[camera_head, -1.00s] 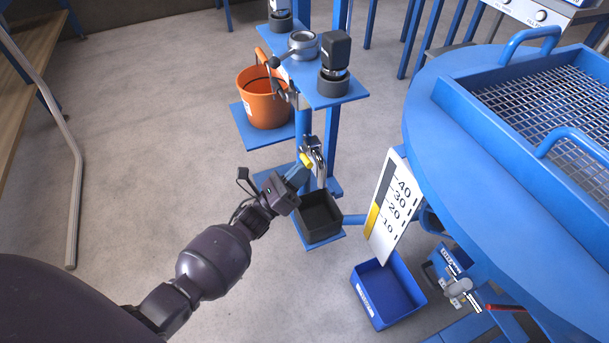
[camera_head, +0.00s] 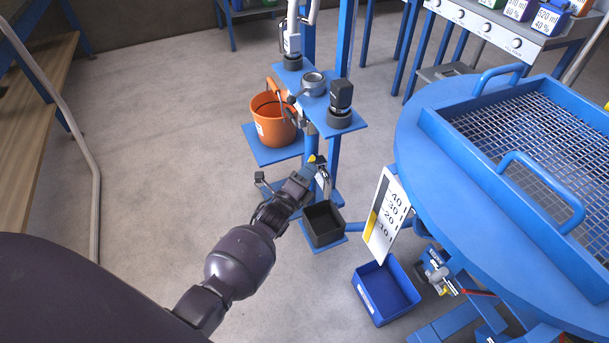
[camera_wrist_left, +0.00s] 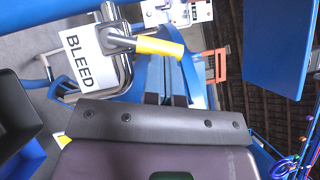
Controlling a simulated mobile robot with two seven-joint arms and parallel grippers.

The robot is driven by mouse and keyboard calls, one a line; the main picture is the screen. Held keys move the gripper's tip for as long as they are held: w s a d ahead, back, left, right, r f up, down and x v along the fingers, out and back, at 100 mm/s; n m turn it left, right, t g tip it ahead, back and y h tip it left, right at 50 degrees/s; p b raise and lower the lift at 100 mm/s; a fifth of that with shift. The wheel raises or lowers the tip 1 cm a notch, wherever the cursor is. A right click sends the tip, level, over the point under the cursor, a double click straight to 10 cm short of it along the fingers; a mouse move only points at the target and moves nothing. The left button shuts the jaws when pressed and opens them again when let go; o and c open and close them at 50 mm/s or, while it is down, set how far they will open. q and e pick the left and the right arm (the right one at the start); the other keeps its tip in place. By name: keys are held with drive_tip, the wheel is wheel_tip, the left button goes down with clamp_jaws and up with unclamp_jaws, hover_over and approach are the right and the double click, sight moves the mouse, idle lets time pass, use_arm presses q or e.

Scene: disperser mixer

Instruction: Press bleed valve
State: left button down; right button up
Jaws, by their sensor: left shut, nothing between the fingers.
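The bleed valve is a metal fitting with a yellow-sleeved lever (camera_wrist_left: 158,47) and a white tag reading BLEED (camera_wrist_left: 87,55), seen in the left wrist view. In the head view the valve (camera_head: 323,178) is small, on the blue stand above a black box, partly behind my gripper. My left gripper (camera_head: 311,168) is shut and empty, close beside the valve. In the left wrist view its fingers (camera_wrist_left: 165,65) lie together just below the yellow lever; I cannot tell whether they touch it. My right gripper is in neither view.
The black open box (camera_head: 323,223) sits low on the stand. An orange bucket (camera_head: 273,118) stands on a blue shelf above. A level gauge (camera_head: 386,217), a blue bin (camera_head: 386,290) and a large blue vessel (camera_head: 440,150) are to the right.

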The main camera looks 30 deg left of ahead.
use_arm(q)
drive_tip(key=n+p, duration=0.1)
drive_tip(key=w+a+r+n+g+y, duration=0.1)
drive_tip(key=shift+r+n+p, duration=0.25)
drive_tip(key=shift+n+p, duration=0.1)
drive_tip(key=shift+n, duration=0.05)
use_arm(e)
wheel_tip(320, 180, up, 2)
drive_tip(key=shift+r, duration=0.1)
use_arm(q)
drive_tip(key=shift+w+a, duration=0.1)
drive_tip(key=shift+a, duration=0.05)
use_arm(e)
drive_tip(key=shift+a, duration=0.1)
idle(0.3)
